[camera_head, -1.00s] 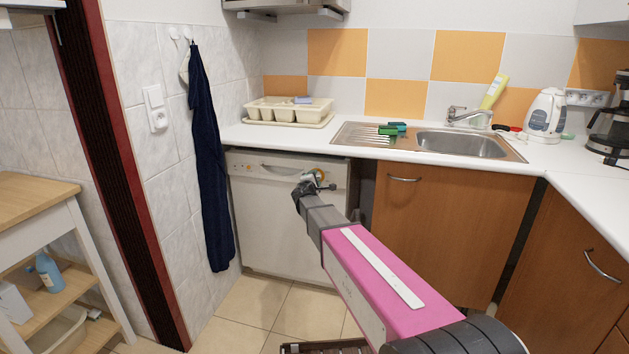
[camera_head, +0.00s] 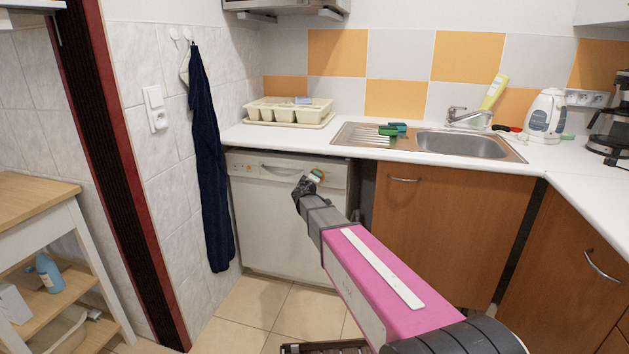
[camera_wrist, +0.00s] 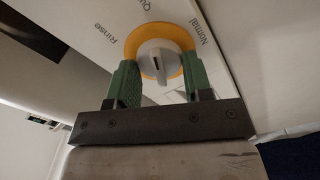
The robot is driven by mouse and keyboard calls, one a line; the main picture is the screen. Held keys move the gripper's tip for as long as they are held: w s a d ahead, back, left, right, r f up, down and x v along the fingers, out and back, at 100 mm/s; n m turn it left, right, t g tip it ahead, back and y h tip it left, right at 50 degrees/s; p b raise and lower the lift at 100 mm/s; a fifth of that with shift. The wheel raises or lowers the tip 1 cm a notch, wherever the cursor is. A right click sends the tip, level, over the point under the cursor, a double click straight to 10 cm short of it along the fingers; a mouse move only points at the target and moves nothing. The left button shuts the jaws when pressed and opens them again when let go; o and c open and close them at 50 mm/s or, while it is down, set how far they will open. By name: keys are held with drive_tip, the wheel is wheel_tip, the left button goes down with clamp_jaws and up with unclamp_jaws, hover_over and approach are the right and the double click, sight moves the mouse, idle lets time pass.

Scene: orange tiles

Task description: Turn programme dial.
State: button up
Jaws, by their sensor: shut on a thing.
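The programme dial (camera_wrist: 160,62) is a pale grey knob with a dark pointer mark, set in a yellow-orange ring. It sits on the white dishwasher's (camera_head: 275,225) front panel. The labels "Rinse", "Normal" and a partly cut-off "Qu" surround it in the wrist view. My gripper (camera_wrist: 158,72) has its green fingers on either side of the knob and is shut on it. In the head view my gripper (camera_head: 315,178) is at the panel's right part, and my arm partly hides the dial there.
The white worktop (camera_head: 290,136) overhangs just above the panel. The dishwasher handle (camera_head: 279,170) is left of my gripper. A dark blue towel (camera_head: 208,165) hangs on the left wall. A wooden cabinet (camera_head: 435,230) stands to the right.

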drive_tip(key=shift+m, duration=0.3)
drive_tip(key=o, duration=0.9)
drive_tip(key=shift+s, duration=0.1)
drive_tip(key=v, duration=1)
drive_tip(key=shift+s+a, duration=0.1)
drive_tip(key=shift+s, duration=0.2)
